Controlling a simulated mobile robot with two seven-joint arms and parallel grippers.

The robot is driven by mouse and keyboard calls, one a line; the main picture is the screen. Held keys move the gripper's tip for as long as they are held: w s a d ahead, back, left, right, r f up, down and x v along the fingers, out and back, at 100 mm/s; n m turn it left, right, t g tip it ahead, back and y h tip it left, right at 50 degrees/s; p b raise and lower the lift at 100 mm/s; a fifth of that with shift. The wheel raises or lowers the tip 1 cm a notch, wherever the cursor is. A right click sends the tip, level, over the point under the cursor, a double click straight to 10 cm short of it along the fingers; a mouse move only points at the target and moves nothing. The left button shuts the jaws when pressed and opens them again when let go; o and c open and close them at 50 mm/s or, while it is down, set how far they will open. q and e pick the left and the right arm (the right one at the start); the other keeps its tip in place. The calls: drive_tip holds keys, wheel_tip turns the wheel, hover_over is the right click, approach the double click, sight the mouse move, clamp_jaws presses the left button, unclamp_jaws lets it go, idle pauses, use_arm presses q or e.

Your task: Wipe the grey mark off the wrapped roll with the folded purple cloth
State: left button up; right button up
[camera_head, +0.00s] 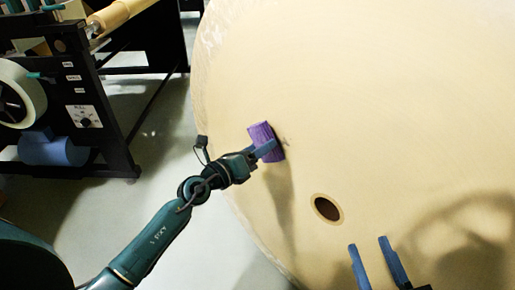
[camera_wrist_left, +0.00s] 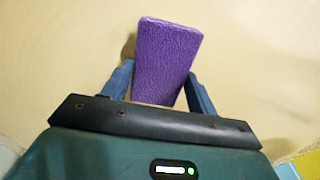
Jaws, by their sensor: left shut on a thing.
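The wrapped roll (camera_head: 400,110) is a huge tan disc face filling the right of the head view. My left gripper (camera_head: 265,150) is shut on the folded purple cloth (camera_head: 262,132), a thick block held in front of the roll's face near its left side. In the left wrist view the cloth (camera_wrist_left: 167,55) stands between the two blue fingers. I cannot tell whether it touches the roll. A small dark trace, perhaps the grey mark (camera_head: 286,143), shows just right of the cloth; the cloth may hide more. My right gripper (camera_head: 369,242) is open and empty at the lower right.
The roll has a dark round core hole (camera_head: 327,208) below and right of the cloth. A black machine frame (camera_head: 95,90) with a white reel (camera_head: 32,95) and a blue motor (camera_head: 55,149) stands at the left. Grey floor (camera_head: 160,190) lies between.

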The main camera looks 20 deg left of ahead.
sight(273, 153)
use_arm(q)
drive_tip(key=shift+x, duration=1.05)
drive_tip(key=shift+s+d+r+p, duration=0.1)
drive_tip(key=shift+s+d+p, duration=0.2)
drive_tip(key=shift+d+p, duration=0.25)
drive_tip(key=shift+s+d+r+p, duration=0.1)
drive_tip(key=shift+s+d+p, duration=0.25)
drive_tip(key=shift+d+p, duration=0.15)
drive_tip(key=shift+s+d+f+p, duration=0.15)
drive_tip(key=shift+s+d+p, duration=0.2)
drive_tip(key=shift+d, duration=0.2)
drive_tip(key=shift+s+d+p, duration=0.25)
drive_tip(key=shift+d+p, duration=0.25)
drive_tip(key=shift+d, duration=0.2)
drive_tip(key=shift+s+d+p, duration=0.25)
drive_tip(key=shift+d+p, duration=0.05)
drive_tip(key=shift+d, duration=0.2)
drive_tip(key=shift+s+d+p, duration=0.25)
drive_tip(key=shift+d, duration=0.2)
drive_tip(key=shift+a, duration=0.15)
